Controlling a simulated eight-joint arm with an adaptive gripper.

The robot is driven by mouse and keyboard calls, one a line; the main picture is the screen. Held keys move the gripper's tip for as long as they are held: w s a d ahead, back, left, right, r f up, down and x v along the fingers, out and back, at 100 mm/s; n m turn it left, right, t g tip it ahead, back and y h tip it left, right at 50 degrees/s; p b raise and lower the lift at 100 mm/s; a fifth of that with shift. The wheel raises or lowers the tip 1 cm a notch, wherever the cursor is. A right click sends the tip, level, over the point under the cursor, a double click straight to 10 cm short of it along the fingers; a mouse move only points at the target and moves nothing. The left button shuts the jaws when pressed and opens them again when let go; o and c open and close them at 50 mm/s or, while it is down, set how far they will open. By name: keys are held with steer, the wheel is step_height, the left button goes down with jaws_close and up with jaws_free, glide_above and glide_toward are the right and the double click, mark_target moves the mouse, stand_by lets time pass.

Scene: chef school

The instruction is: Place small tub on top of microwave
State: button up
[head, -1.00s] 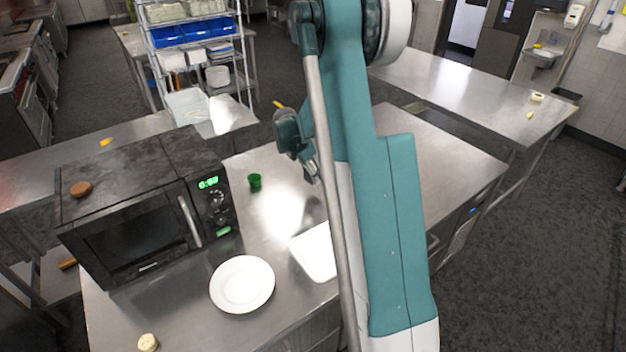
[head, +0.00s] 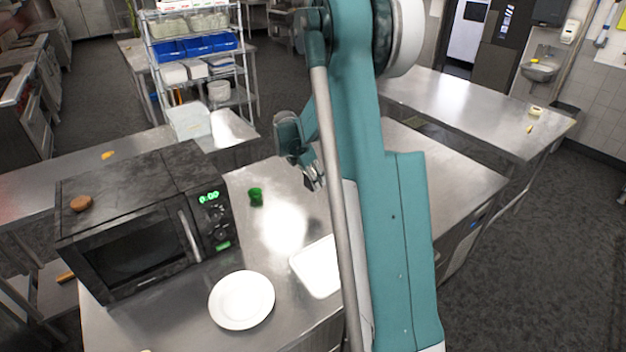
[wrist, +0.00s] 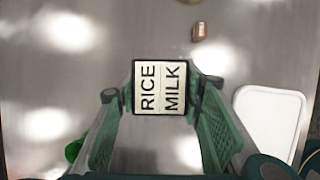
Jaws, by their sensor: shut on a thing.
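My gripper (wrist: 155,120) is shut on a small square-topped container labelled RICE MILK (wrist: 160,88), held between the fingertips in the wrist view. I cannot tell from its top alone whether it is a tub or a carton. In the head view my gripper (head: 314,180) hangs above the steel counter, right of the microwave, and the held container is not clearly visible. The black microwave (head: 125,175) stands on the left of the counter with its door shut and a green display lit. A round brown item (head: 81,203) lies on the left of its top; the rest of the top is clear.
A green cup (head: 256,196), a white plate (head: 241,300) and a white tray (head: 316,266) are on the counter (head: 285,215). The wrist view shows the tray (wrist: 270,118), part of the cup (wrist: 73,150) and a small brown item (wrist: 200,31). A wire shelf (head: 195,60) stands behind.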

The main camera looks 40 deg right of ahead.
stand_by(0.3)
step_height(320, 180, up, 35)
steer(key=w+a+n+t+p, duration=0.1)
steer(key=w+a+n+p, duration=0.2)
steer(key=a, duration=1.1)
steer(key=w+a+n+t+p, duration=0.1)
steer(key=w+a+p, duration=0.4)
steer(key=a, duration=0.8)
steer(key=a+n+y+p, duration=0.1)
steer(key=a+n+p, duration=0.3)
steer(key=a, duration=2.1)
steer(key=shift+t, duration=0.4)
steer(key=f, duration=0.5)
steer(key=shift+a, duration=0.25)
steer(key=shift+f+p, duration=0.6)
steer(key=shift+f, duration=2.3)
steer(key=shift+f, duration=0.1)
